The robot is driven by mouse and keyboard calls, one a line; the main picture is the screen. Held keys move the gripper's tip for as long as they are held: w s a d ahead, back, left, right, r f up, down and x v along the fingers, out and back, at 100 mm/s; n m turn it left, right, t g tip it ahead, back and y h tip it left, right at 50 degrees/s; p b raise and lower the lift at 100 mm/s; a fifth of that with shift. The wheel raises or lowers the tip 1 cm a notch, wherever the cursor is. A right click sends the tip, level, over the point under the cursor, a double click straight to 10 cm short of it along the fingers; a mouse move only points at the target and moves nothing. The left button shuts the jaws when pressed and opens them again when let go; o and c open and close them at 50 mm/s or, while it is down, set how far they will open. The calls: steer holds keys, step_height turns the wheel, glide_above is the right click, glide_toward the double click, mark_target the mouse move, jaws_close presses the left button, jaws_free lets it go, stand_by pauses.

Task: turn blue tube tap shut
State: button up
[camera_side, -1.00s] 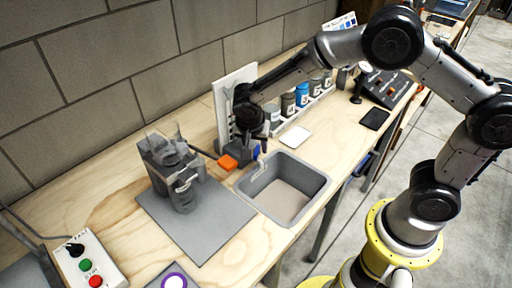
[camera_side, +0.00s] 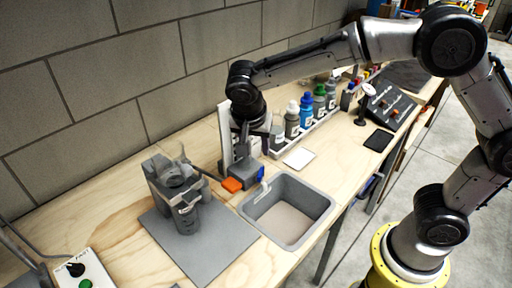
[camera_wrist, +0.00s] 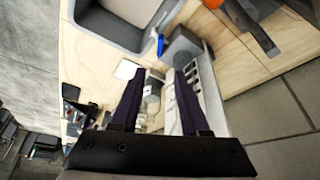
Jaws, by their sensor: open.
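The blue tap handle (camera_side: 262,173) is a small upright blue piece at the back left edge of the grey sink (camera_side: 327,208). It also shows in the wrist view (camera_wrist: 160,45), just beyond the fingertips and beside a dark grey block (camera_wrist: 183,44). I cannot tell from its angle whether the tap is open or shut. My gripper (camera_side: 249,150) is above and behind the handle, in front of the white upright panel. In the wrist view my gripper (camera_wrist: 159,73) has two dark fingers spread apart, with nothing held between them. The handle appears apart from the fingers.
An orange piece (camera_side: 232,185) lies left of the tap. A grey machine (camera_side: 180,190) stands on a grey mat (camera_side: 225,240). A rack of bottles (camera_side: 306,112) runs along the wall. A white card (camera_side: 299,158) and black pad (camera_side: 378,140) lie on the bench.

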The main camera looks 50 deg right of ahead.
steer(key=o, duration=0.4)
steer(key=shift+c, duration=0.2)
steer(key=shift+o, duration=0.4)
steer(key=shift+n, duration=0.7)
steer(key=n+t+y, duration=0.2)
steer(key=n+y, duration=0.4)
steer(key=n, duration=1.1)
glide_toward(261, 172)
steer(key=x, duration=0.8)
steer(key=shift+w+f, duration=0.15)
steer(key=shift+f, duration=0.1)
